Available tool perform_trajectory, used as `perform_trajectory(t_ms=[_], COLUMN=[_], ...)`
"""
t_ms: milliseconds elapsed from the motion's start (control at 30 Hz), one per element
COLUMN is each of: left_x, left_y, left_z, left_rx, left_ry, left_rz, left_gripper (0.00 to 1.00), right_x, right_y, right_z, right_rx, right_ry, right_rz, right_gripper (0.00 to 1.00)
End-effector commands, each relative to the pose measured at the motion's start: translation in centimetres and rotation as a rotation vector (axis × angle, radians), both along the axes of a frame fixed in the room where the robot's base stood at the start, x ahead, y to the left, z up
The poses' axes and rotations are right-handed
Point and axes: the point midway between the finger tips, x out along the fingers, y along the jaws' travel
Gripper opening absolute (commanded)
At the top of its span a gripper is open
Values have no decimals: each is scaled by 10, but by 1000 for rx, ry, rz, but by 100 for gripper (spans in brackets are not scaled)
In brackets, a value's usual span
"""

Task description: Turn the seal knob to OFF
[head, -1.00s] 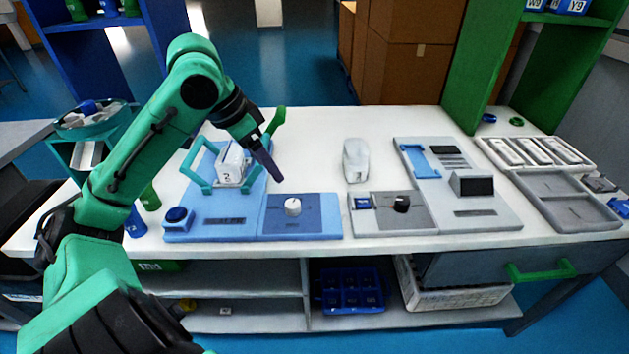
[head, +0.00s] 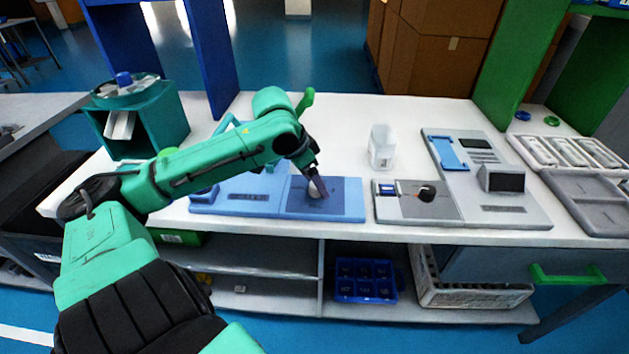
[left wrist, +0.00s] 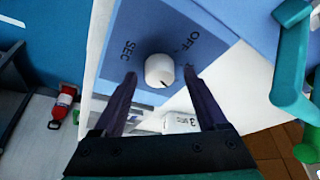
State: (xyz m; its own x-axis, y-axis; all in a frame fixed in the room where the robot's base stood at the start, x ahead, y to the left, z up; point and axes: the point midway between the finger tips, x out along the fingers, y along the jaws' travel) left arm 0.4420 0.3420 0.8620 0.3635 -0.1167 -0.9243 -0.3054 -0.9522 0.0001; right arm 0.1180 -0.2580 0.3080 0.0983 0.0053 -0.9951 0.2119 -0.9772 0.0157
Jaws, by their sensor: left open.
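The seal knob is a white round knob (left wrist: 159,70) on a blue panel (left wrist: 140,25) with the labels OFF and SEC beside it in the left wrist view. In the head view the knob (head: 315,190) is partly hidden by my left gripper (head: 319,183), which points down at it. In the left wrist view my left gripper (left wrist: 158,82) is open, its two dark fingers on either side of the knob's near side. I cannot tell whether they touch it. A small dark mark shows on the knob. My right gripper is not in view.
A grey station (head: 480,205) with a black knob (head: 426,193) stands to the right. A clear white container (head: 381,147) stands behind it. A teal frame (left wrist: 290,60) with a green handle (head: 305,102) rises at the blue station. White table (head: 340,110) is free behind the panel.

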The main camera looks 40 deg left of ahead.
Motion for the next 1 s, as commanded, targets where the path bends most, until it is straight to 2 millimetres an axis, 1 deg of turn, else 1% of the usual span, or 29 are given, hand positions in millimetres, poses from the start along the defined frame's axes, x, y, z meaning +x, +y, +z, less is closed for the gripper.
perform_trajectory(t_ms=[33, 67, 100, 167, 200, 233, 267, 467, 667, 867, 1000], left_x=[0, 0, 0, 0, 0, 0, 0, 0, 0, -1, -1], left_y=[0, 0, 0, 0, 0, 0, 0, 0, -1, -2, -3], left_z=[0, 0, 0, 1, 1, 1, 1, 1, 4, 8, 9], left_rx=[0, 0, 0, 0, 0, 0, 0, -1, 0, -2, -2], left_ry=[0, 0, 0, -1, -1, -1, -1, -1, -1, -1, 1], left_rz=[0, 0, 0, 0, 0, 0, 0, 8, 57, 174, 290], left_gripper=[75, 67, 52, 29, 14, 2, 0, 0, 0, 0, 0], right_x=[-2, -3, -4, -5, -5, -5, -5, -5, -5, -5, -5], right_y=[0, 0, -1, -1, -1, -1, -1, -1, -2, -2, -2], right_z=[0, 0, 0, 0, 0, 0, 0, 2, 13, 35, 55], right_rx=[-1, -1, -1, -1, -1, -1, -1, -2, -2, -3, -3], right_ry=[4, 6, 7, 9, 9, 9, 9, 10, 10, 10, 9], right_rz=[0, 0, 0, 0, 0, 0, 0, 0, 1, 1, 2], right_gripper=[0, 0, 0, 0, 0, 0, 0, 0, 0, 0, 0])
